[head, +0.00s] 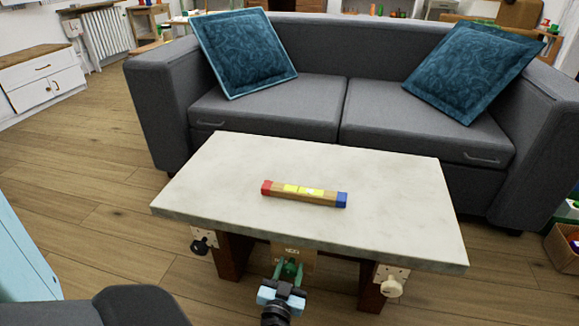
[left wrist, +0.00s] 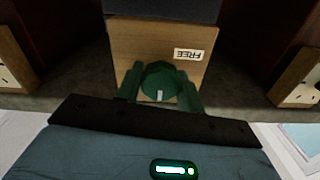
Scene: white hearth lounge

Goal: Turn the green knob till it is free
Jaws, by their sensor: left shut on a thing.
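The green knob (head: 291,267) sits on a wooden panel (head: 303,257) under the front edge of the stone-topped table. My left gripper (head: 289,277) reaches it from the front, its two green fingers shut on the knob's sides. In the left wrist view the round knob (left wrist: 160,80) lies between the fingers (left wrist: 160,90). A pale mark (left wrist: 159,95) on the knob points toward the bottom of that picture. A white label reading FREE (left wrist: 189,54) is on the panel, above and right of the knob. My right gripper is not in view.
A black knob (head: 201,246) and a cream knob (head: 391,289) sit on plates at the table's left and right legs. A wooden bar (head: 304,194) with red and blue ends lies on the tabletop (head: 220,180). A grey sofa (head: 270,103) stands behind.

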